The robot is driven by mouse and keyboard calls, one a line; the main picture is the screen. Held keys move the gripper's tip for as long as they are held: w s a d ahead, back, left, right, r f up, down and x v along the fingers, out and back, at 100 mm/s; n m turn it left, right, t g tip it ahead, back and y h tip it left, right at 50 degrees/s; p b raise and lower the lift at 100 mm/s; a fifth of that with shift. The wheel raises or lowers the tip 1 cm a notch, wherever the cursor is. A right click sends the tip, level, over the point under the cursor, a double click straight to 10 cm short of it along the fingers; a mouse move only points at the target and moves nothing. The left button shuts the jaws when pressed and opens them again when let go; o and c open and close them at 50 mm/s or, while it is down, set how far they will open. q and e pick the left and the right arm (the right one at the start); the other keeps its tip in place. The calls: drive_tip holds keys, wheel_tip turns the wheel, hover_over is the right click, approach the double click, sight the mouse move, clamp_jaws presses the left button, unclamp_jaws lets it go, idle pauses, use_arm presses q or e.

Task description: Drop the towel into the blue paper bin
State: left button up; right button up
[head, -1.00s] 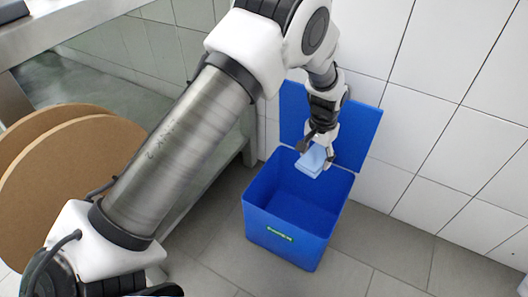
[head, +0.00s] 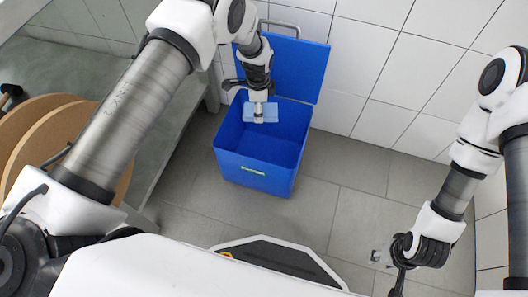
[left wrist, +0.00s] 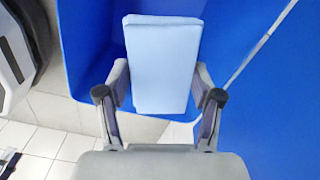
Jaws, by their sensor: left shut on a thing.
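The folded light blue towel (head: 268,113) is in my left gripper (head: 258,114), over the open mouth of the blue paper bin (head: 254,174). In the left wrist view the towel (left wrist: 163,50) sits between both fingers of the left gripper (left wrist: 160,82), which touch its sides. Blue bin walls (left wrist: 262,120) show around it. The bin's lid (head: 290,66) stands open at the back against the wall. My right gripper (head: 399,272) is low at the bottom right, away from the bin; its fingers show too poorly to judge their opening.
A tiled wall (head: 375,60) stands behind the bin.

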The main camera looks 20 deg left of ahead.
use_arm(q)
drive_tip(key=shift+f, duration=0.1)
drive_tip(key=o, duration=1)
wheel_tip(320, 180, up, 12)
drive_tip(key=shift+f, duration=0.1)
